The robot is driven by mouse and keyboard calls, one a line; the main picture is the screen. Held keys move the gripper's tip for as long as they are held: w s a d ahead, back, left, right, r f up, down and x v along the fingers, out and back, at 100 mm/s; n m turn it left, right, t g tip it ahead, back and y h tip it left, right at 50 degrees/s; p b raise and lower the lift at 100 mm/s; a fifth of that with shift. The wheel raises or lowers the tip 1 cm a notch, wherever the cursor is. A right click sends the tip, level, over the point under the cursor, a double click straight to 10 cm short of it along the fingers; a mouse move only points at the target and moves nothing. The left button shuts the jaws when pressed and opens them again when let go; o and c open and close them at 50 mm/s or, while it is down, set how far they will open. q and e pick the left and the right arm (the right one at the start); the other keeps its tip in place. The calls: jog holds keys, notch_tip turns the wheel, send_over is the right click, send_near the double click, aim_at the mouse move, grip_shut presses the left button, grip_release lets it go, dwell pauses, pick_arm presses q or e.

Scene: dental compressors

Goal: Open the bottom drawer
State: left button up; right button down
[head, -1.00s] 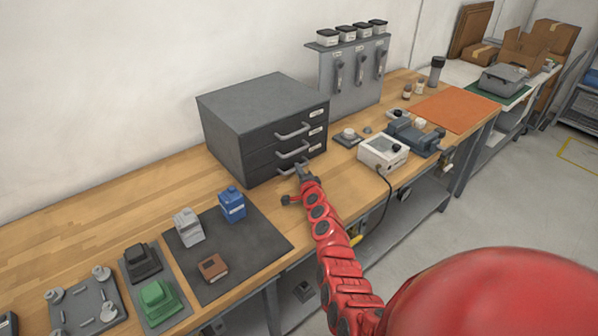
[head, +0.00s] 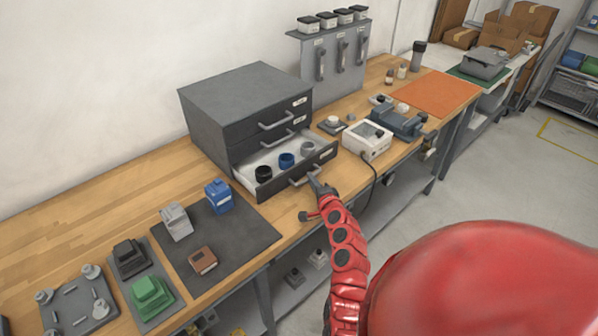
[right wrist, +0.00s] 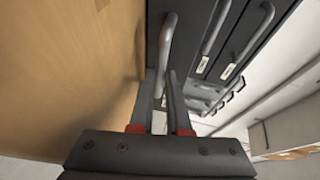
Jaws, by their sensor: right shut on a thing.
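The dark grey cabinet (head: 215,118) has three drawers. The bottom drawer (head: 273,188) is pulled well out, showing its white inside. A black ring-like part (head: 263,173), a blue one (head: 287,160) and a grey one (head: 308,149) sit in it. My right gripper (head: 316,184) is at the bottom drawer's grey bar handle (head: 300,179). In the right wrist view my right gripper (right wrist: 162,100) is shut on this handle (right wrist: 166,45). The upper two drawers are shut. My left gripper is not in view.
A dark mat (head: 215,245) with a blue part (head: 219,196), a grey part and a brown block lies left of the drawer. A white box with a screen (head: 367,140) stands close on its right. Free floor lies beyond the wooden bench's front edge.

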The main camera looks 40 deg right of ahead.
jog(key=shift+s+d+b, duration=0.15)
jog(key=shift+s+b, duration=0.1)
jog(key=shift+s, duration=1.05)
jog(key=shift+s+d+b, duration=0.1)
jog(key=shift+s+b, duration=0.15)
jog(key=shift+s, duration=1)
jog(key=c, duration=1.2)
grip_release()
jog(key=shift+o, duration=0.2)
jog(key=b+v, duration=0.2)
jog(key=v, duration=1.5)
jog(key=shift+s, duration=0.15)
jog(key=shift+r, duration=0.1)
